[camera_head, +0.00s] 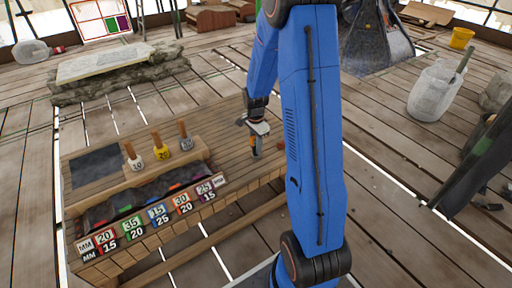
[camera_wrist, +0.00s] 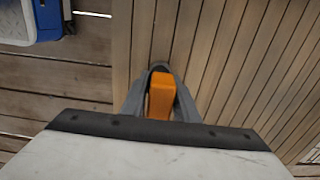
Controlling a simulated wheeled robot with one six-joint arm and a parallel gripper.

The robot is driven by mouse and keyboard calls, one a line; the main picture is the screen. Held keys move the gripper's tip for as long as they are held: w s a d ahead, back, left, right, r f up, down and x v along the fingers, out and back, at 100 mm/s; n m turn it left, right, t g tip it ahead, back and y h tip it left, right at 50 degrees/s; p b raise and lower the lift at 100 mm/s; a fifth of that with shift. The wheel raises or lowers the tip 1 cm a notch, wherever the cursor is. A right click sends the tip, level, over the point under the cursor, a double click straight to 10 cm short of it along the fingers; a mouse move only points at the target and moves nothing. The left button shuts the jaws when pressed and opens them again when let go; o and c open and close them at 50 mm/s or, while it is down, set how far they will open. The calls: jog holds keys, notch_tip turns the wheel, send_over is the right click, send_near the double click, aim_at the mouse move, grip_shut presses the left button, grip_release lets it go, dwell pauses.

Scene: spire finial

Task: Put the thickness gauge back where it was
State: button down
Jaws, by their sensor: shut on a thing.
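My gripper (camera_head: 255,148) is over the right part of the slatted wooden bench, pointing down. In the wrist view its two grey fingers are closed on an orange, narrow block-like thing, which I take to be the thickness gauge (camera_wrist: 161,97). Only a small orange part of it shows in the head view, and I cannot tell if its lower end touches the bench (camera_head: 222,119). Three wooden-handled pieces stand on a wooden block to the left: a white one (camera_head: 134,162), a yellow one (camera_head: 161,151) and a grey one (camera_head: 186,143).
A dark mat (camera_head: 95,167) lies at the bench's left. Along the front is a row of coloured number labels (camera_head: 158,213) with dark, coloured-topped compartments behind. My blue arm hides part of the bench's right side. A white bucket (camera_head: 435,93) stands on the floor at right.

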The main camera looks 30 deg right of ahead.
jog(key=shift+f, duration=0.25)
jog(key=c, duration=1.4)
grip_release()
jog(key=shift+f, duration=0.1)
